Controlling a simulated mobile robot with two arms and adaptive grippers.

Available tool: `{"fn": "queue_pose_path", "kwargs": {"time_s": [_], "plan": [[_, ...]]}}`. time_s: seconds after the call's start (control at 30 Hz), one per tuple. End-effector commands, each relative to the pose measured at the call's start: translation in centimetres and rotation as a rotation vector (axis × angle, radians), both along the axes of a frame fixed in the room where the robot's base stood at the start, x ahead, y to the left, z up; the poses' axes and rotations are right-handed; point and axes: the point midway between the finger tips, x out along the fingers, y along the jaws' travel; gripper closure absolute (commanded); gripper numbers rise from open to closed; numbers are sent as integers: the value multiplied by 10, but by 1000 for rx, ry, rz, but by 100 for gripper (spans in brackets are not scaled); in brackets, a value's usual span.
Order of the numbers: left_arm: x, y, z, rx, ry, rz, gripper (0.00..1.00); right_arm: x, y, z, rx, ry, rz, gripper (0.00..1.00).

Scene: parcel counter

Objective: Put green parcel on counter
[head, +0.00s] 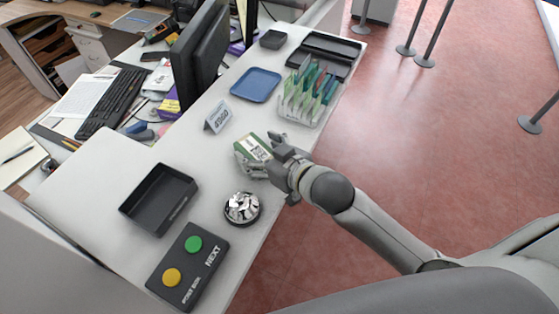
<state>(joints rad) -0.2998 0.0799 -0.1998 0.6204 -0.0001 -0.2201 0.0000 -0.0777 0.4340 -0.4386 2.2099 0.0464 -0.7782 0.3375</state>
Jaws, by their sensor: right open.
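The green parcel (251,147) with a white label is at the middle of the white counter (105,178). My right gripper (259,160) reaches in from the right, over the counter, with its fingers open around the parcel. The gripper hides the parcel's right and lower parts. I cannot tell whether the fingers touch it, or whether its underside rests flat on the counter. My left gripper is not in view.
Near the gripper are a round dish of crumpled pieces (242,208), a small sign (218,117) and a clear rack of leaflets (308,94). A blue tray (256,85) lies behind. A black tray (158,199) and a button box (188,266) are at the front.

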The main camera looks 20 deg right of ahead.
Motion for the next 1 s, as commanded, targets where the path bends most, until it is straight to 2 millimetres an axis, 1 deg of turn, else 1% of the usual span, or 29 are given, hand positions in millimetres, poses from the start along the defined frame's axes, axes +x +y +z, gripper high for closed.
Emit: {"fn": "queue_pose_path", "kwargs": {"time_s": [0.03,0.33,0.4,0.5,0.7,1.0], "plan": [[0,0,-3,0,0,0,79,-9,-3,2,-1,2,1,25],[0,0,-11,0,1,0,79,-56,-22,22,-2,3,1,25],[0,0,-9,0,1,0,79,-65,-26,29,-3,3,2,25],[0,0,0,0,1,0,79,-74,-30,34,-2,5,0,25],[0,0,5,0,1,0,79,-84,-34,38,-2,2,0,25],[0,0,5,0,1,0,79,-86,-35,38,-1,1,0,25]]}}
